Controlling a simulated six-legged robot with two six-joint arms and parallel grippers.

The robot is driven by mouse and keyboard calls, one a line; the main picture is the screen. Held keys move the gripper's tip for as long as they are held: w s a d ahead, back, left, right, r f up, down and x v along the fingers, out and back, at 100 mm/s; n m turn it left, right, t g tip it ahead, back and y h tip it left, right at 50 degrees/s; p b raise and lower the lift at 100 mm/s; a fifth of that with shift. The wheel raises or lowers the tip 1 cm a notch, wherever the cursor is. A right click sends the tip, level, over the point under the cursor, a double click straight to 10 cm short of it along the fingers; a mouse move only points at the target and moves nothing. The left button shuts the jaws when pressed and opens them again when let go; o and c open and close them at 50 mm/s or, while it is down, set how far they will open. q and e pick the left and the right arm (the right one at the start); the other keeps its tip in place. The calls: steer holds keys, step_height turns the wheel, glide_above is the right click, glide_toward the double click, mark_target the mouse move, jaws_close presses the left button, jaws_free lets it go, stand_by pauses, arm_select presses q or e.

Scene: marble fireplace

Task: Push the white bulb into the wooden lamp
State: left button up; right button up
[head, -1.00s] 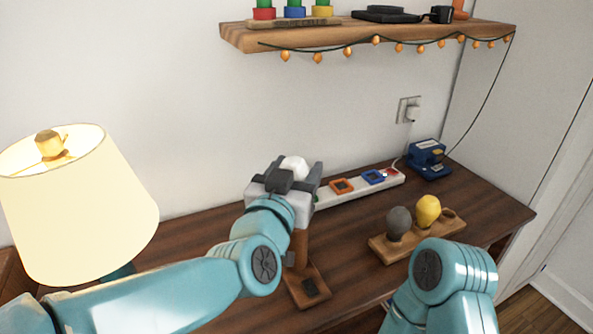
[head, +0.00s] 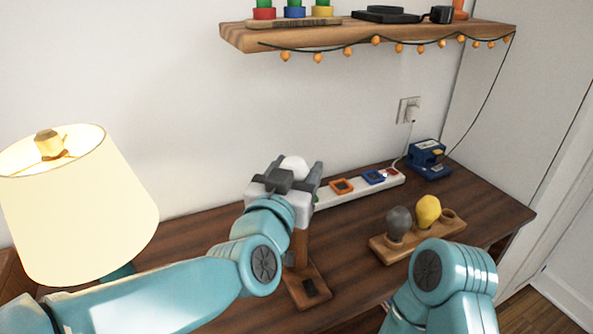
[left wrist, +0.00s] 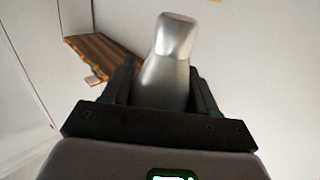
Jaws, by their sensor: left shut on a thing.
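The white bulb (head: 294,165) shows at the top between the fingers of my left gripper (head: 293,178). In the left wrist view, the bulb (left wrist: 165,75) looks silvery and stands between the dark fingers of the left gripper (left wrist: 165,95), which is shut on it. The wooden lamp (head: 305,284) stands upright on the desk directly below this gripper, with its post and square base showing. The gripper hides the top of the lamp, so I cannot tell how far the bulb sits in it. My right arm shows at the lower right, but its gripper is out of view.
A wooden holder (head: 385,250) with a grey bulb (head: 399,222) and a yellow bulb (head: 428,210) stands to the right. A power strip (head: 330,199) lies behind, near a blue device (head: 428,160). A lit lampshade (head: 80,215) stands at left. A shelf (head: 380,35) hangs above.

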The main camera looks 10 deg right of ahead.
arm_select(q)
steer(key=shift+f, duration=0.15)
steer(key=shift+f+b, duration=0.3)
steer(key=shift+b, duration=0.1)
steer(key=shift+f+b, duration=1.05)
steer(key=shift+f, duration=0.1)
steer(key=o, duration=1.2)
steer(key=v, duration=1.6)
steer(key=shift+p, duration=0.45)
steer(key=shift+s+a, duration=0.1)
steer(key=shift+s, duration=0.05)
